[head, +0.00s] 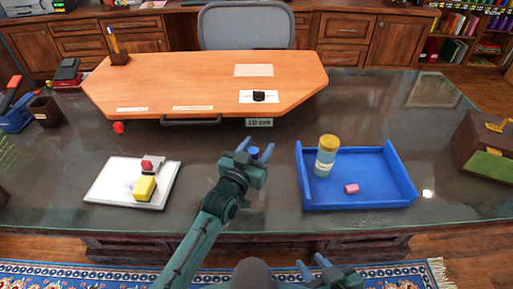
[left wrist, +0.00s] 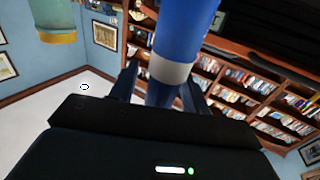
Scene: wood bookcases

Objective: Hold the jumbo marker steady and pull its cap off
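The jumbo marker (left wrist: 185,40) is blue with a pale grey-white band and fills the upper middle of the left wrist view. In the head view only a small blue round part of it (head: 254,151) shows. My left gripper (head: 257,148) is shut on the marker, with one finger close against each side, over the middle of the desk. The fingers also flank it in the left wrist view (left wrist: 160,88). The marker's far end is hidden behind the gripper body. My right gripper (head: 313,264) is at the bottom edge, its fingers apart and empty, away from the marker.
Right of my left gripper, a blue tray (head: 308,191) holds a yellow-topped jar (head: 326,157) and a pink block (head: 351,188). A white board (head: 105,190) with a yellow block (head: 145,188) lies left. An orange desktop panel (head: 200,85) is behind. Dark desk (head: 220,135) lies between.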

